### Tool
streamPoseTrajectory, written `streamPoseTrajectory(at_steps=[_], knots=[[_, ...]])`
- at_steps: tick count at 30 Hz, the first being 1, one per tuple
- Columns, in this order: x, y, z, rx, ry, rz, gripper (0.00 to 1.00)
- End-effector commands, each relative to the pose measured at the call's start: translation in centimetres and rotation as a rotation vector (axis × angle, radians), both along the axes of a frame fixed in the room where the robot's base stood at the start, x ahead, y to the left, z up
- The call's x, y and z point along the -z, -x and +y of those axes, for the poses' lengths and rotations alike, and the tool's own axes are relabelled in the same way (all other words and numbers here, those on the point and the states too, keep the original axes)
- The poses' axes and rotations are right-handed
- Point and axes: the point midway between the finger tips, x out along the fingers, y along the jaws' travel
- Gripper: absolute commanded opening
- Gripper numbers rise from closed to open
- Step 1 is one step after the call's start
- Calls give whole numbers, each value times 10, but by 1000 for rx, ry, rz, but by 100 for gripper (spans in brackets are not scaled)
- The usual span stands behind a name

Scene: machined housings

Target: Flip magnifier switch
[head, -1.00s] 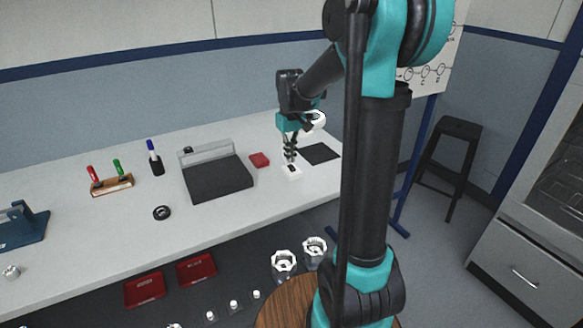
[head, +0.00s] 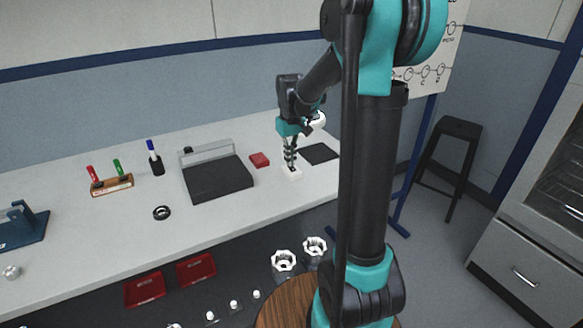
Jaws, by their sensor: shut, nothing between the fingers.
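A small white box with a dark rocker on top, which looks like the magnifier switch (head: 295,175), sits on the bench near its front edge. My gripper (head: 292,168) is shut and empty, pointing down onto the top of the switch. Its fingertips appear to touch the dark rocker and partly hide it. Which way the rocker is tilted cannot be told. A white ring that may be the magnifier (head: 317,119) shows behind my gripper's wrist, partly hidden.

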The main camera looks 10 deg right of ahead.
Motion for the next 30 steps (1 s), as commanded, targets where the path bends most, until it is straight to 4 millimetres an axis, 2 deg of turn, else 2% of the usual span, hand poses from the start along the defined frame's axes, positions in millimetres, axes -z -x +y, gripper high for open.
streamPoseTrajectory(at_steps=[16, 30], knots=[[4, 0, 0, 0, 0, 0, 0], [-29, 0, 0, 0, 0, 0, 0]])
